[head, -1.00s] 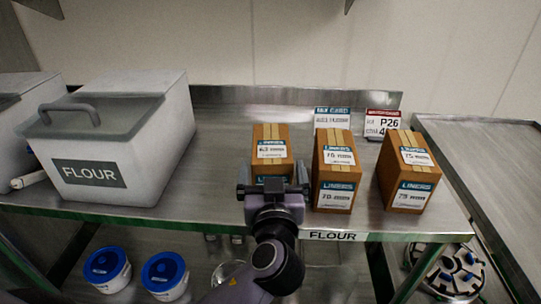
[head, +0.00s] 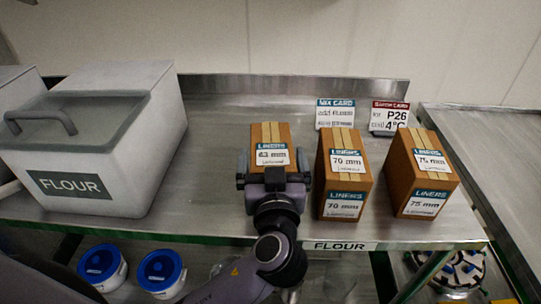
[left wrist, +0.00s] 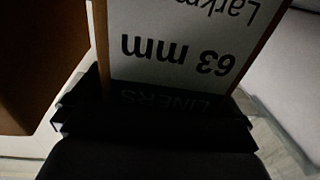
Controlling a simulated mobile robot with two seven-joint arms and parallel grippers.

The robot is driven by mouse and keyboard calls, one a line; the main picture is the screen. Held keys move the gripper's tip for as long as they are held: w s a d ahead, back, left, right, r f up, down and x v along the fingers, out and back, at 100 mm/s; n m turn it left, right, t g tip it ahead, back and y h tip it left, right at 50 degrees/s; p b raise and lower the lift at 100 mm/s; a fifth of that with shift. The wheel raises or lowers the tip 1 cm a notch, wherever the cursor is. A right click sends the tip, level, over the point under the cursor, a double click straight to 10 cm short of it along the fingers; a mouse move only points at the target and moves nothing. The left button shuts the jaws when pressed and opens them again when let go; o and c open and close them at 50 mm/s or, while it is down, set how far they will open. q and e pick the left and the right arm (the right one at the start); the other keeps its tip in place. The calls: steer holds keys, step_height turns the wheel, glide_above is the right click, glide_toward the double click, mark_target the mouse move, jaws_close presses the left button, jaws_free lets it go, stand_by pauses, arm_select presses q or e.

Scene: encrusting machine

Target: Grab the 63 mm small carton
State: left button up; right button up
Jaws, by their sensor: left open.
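The 63 mm small carton (head: 268,134) is a brown box with a tan tape strip and a white-and-teal "LINERS 63 mm" label. It stands upright on the steel shelf, leftmost of three cartons. My left gripper (head: 273,179) is open at its near face and hides most of that face in the head view. The fingertips lie toward the carton's left and right sides. In the left wrist view the carton's label (left wrist: 185,45) shows upside down, very close, above the dark gripper. I cannot tell whether the fingers touch it. My right gripper is not in view.
The 70 mm carton (head: 344,172) stands close on the right, the 75 mm carton (head: 421,172) beyond it. A flour bin (head: 75,180) is at left. A mix card (head: 335,114) and a red-topped sign (head: 389,117) stand behind. Blue-lidded tubs (head: 160,270) are below.

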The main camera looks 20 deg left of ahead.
arm_select(q)
steer(key=shift+w+a, duration=0.15)
steer(key=shift+w, duration=0.2)
steer(key=shift+s, duration=0.1)
steer(key=c, duration=0.9)
steer(key=shift+r, duration=0.1)
steer(key=shift+c, duration=0.4)
